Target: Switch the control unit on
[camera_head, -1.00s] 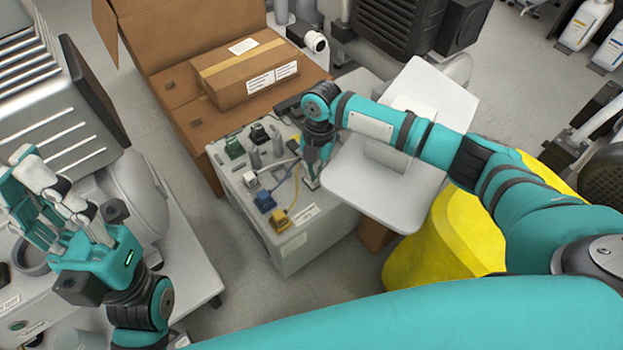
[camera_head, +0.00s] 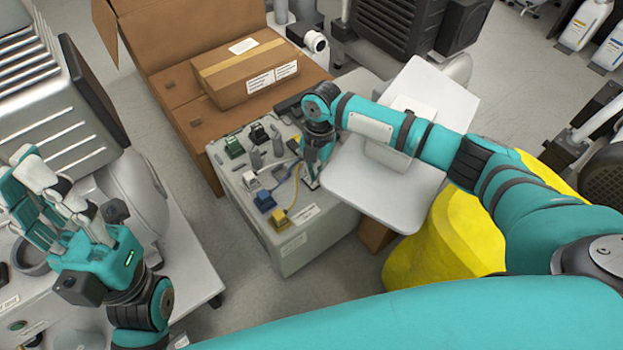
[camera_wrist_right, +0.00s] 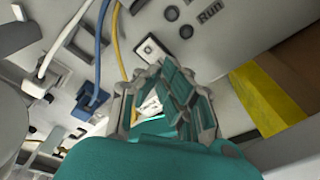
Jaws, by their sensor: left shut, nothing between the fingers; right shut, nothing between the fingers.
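The control unit (camera_head: 310,240) is a grey box with plugs and cables on its top, in the middle of the head view. In the right wrist view its grey panel (camera_wrist_right: 235,25) carries round dark marks, the word "Run" and a small white switch plate (camera_wrist_right: 152,50). My right gripper (camera_head: 312,182) points down at the panel, close to the switch plate; it also shows in the right wrist view (camera_wrist_right: 168,75). It is shut and empty, and whether it touches the plate cannot be told. My left gripper (camera_head: 30,170) is shut and empty at the far left, away from the unit.
Blue (camera_head: 264,201) and yellow (camera_head: 280,213) plugs with cables sit beside my right gripper. A white panel (camera_head: 385,195) stands right of the unit. An open cardboard box (camera_head: 165,50) holding a smaller taped box (camera_head: 245,75) lies behind. A yellow object (camera_head: 450,240) is at right.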

